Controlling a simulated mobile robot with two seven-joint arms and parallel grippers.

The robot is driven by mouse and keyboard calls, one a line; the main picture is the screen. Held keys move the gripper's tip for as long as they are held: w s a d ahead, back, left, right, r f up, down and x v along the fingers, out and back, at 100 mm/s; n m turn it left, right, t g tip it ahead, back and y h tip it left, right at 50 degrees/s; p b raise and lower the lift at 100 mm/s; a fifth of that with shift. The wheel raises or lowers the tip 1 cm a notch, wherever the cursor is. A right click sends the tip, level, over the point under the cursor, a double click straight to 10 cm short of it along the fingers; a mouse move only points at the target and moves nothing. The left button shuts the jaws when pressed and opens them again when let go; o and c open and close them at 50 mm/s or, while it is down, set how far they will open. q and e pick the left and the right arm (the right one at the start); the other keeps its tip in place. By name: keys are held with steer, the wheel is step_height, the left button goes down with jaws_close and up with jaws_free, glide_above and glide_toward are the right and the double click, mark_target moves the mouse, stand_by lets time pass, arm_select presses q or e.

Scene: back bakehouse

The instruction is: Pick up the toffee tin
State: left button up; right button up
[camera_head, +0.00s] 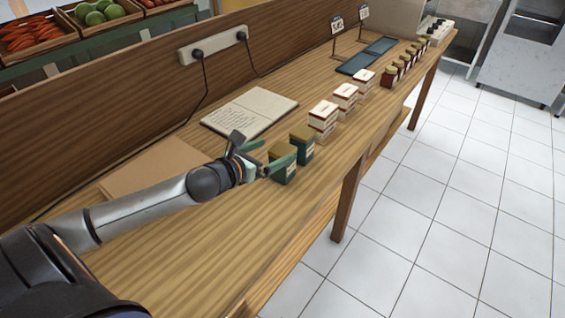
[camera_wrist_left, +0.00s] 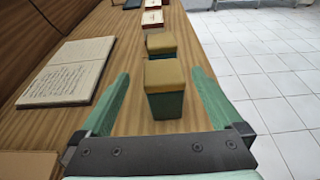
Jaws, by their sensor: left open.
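Two dark green tins with gold-brown lids stand upright on the wooden counter, one behind the other. The nearer tin (camera_head: 284,171) is partly covered by a finger in the head view; it also shows in the left wrist view (camera_wrist_left: 165,103). The farther tin (camera_head: 302,150) stands just beyond it and also shows in the wrist view (camera_wrist_left: 160,43). Their labels are too small to read, so I cannot tell which is the toffee tin. My left gripper (camera_head: 268,156) is open, its fingers either side of the line to the nearer tin, not closed on it. My right gripper is out of view.
An open notebook (camera_head: 250,111) lies left of the tins, with brown board (camera_head: 150,168) nearer me. White-and-red boxes (camera_head: 323,118) and small jars (camera_head: 390,76) continue the row along the counter (camera_head: 215,245). A socket strip (camera_head: 213,45) with cables is on the back panel.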

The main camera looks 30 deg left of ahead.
mark_target(280, 150)
arm_select(q)
steer(key=x, duration=0.5)
steer(key=shift+s+d+f, duration=0.15)
steer(key=shift+s+f, duration=0.05)
steer(key=shift+f, duration=0.15)
steer(key=c, duration=1.4)
